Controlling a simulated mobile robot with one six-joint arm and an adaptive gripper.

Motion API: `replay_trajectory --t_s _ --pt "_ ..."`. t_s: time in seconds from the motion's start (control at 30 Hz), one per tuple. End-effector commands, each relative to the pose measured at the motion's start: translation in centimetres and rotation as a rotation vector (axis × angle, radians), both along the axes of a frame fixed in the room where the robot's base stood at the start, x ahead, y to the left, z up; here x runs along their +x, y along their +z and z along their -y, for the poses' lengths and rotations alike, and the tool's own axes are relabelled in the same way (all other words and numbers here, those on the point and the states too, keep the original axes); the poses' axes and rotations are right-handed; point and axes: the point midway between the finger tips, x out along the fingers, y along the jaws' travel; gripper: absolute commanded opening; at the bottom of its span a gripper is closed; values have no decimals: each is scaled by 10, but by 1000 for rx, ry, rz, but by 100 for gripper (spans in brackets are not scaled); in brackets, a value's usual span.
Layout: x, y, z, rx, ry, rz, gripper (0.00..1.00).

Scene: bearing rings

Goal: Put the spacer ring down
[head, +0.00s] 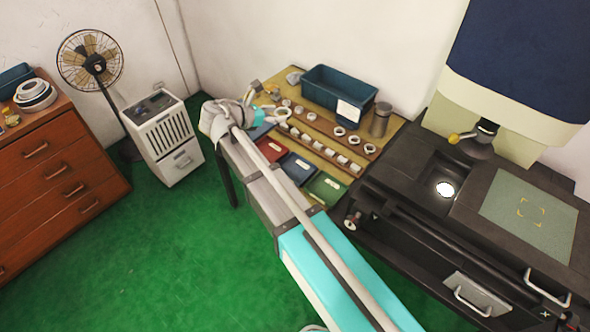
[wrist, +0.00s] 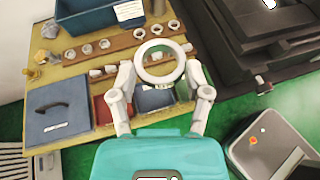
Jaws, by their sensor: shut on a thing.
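The spacer ring, a wide pale ring (wrist: 141,73), is held between the two fingertips of my gripper (wrist: 159,70) in the wrist view. Its hole faces the camera. In the head view my gripper (head: 268,112) is over the near left part of the wooden table (head: 292,75), with the ring (head: 284,112) at its tips. The ring appears to be above the table, but the height is hard to tell. My arm hides part of the table's near edge.
Wooden racks with several small rings (head: 325,128) cross the table. A blue bin (head: 338,93) and a grey canister (head: 380,120) stand behind. Red (head: 271,150), navy (head: 299,168) and green (head: 326,188) trays line the near side. A black machine (head: 430,190) stands to the right.

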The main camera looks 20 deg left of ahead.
Motion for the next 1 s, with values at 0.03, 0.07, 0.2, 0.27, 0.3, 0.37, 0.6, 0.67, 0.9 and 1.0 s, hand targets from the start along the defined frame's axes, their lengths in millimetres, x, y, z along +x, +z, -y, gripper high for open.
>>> replay_trajectory --t_s 0.03,0.07,0.2,0.27,0.3,0.37,0.6,0.67,0.9,1.0 --pt "1 -7 4 0 -1 0 11" --pt "1 -10 6 0 -1 0 11" --pt "3 -28 16 0 4 -1 11" --pt "4 -37 22 1 8 -1 11" --pt "5 -44 26 1 9 0 11" --pt "6 -54 33 1 12 0 11" --pt "10 -95 59 0 29 -2 11" --pt "11 -104 65 1 33 -2 11" --pt "14 -144 90 1 48 -2 11" --pt "14 -161 100 0 56 -1 11"
